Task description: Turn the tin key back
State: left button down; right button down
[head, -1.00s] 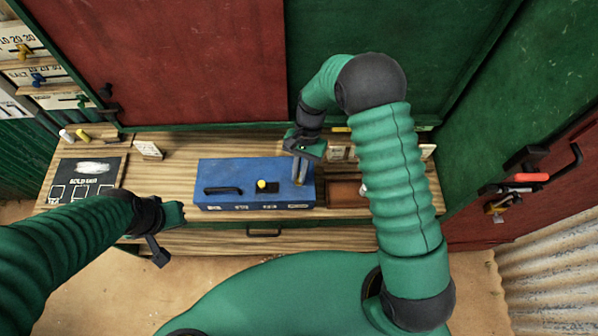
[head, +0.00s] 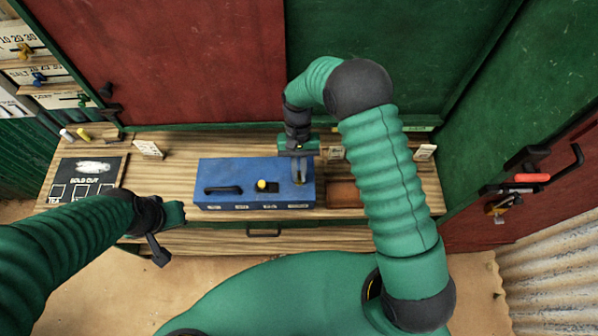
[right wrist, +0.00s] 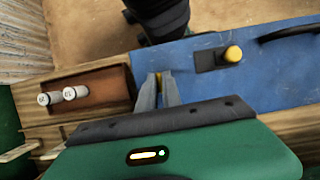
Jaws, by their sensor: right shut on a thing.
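The blue tin (head: 235,172) stands on the wooden counter, with a black handle (head: 222,190) and a yellow knob (head: 262,185) on a dark plate on its lid. My right gripper (head: 299,183) points down at the right end of the lid. Its fingers are shut on the tin key (right wrist: 159,79), of which only a small yellow bit shows between the fingertips in the right wrist view. The fingers hide most of the key, so I cannot tell its angle. My left gripper (head: 164,236) hangs empty in front of the counter, apart from the tin; its finger opening is unclear.
A brown tray (right wrist: 103,88) with two white-topped cylinders (right wrist: 62,97) sits beside the tin. A chalkboard (head: 84,181) lies at the counter's left, with small cards behind. Red and green shutters rise at the back. Bare counter (head: 165,180) shows left of the tin.

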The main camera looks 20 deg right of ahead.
jog(key=shift+w, duration=0.25)
jog(key=c, duration=1.6)
grip_release()
pick_arm(q)
jog(key=shift+w+f, duration=0.1)
jog(key=shift+w, duration=0.25)
pick_arm(e)
jog(key=shift+o, duration=0.4)
jog(key=shift+f, duration=0.1)
